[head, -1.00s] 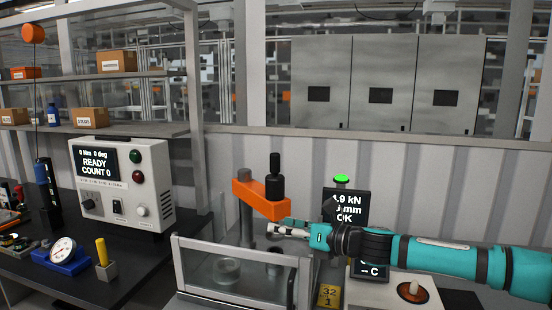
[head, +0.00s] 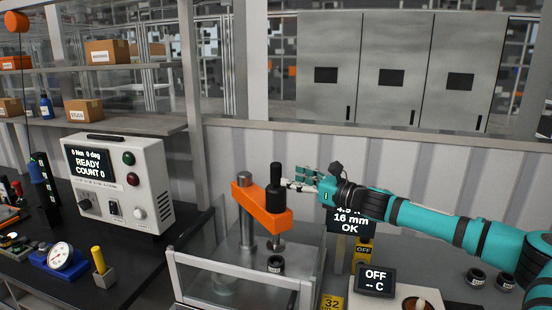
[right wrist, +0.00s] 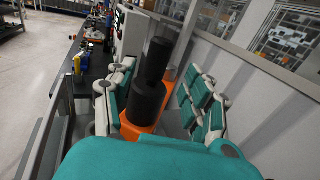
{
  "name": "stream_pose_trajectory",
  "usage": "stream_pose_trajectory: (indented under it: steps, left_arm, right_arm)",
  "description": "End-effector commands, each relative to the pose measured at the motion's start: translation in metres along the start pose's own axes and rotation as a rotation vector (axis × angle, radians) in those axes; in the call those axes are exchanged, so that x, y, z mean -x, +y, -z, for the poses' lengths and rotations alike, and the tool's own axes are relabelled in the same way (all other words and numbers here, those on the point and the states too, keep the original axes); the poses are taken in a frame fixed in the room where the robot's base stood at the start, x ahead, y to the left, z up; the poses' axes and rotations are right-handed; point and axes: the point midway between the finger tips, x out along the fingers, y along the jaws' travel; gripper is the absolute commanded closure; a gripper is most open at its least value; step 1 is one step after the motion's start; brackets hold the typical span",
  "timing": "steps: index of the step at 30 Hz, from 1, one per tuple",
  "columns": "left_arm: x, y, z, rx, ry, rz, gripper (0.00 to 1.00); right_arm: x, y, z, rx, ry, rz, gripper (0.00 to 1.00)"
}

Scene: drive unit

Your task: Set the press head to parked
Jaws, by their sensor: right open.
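The press head (head: 259,208) is an orange arm on a grey column (head: 247,230), with a stacked black cylinder (head: 275,188) upright on its right end. It sits above a clear-walled guard box (head: 240,268). A small dark ring-shaped part (head: 276,264) is under the head. My right gripper (head: 294,183) is open, with its fingertips at the right side of the black cylinder. In the right wrist view the black cylinder (right wrist: 150,95) stands between the spread fingers (right wrist: 160,103), and the orange arm (right wrist: 140,131) is below. Contact cannot be told. My left gripper is out of view.
A display (head: 350,221) reading 16 mm OK stands behind my right arm, partly covered. An OFF display (head: 375,281) is at the front right. A grey control box (head: 121,183) reads READY on the left bench. Two dark ring parts (head: 476,277) lie at the right.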

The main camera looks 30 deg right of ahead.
Motion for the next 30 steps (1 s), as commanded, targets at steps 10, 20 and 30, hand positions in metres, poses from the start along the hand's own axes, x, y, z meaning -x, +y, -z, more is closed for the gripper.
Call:
stream_pose_trajectory:
  steps: [10,20,30]
  left_arm:
    - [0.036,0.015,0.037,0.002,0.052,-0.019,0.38]
    - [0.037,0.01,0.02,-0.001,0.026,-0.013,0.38]
    - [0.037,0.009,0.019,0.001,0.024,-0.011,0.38]
  right_arm:
    - [-0.059,0.0,-0.003,-0.001,-0.001,0.0,0.48]
    - [-0.069,0.001,0.001,0.001,0.001,0.0,0.48]
    - [-0.068,0.001,0.0,0.0,0.0,0.0,0.79]
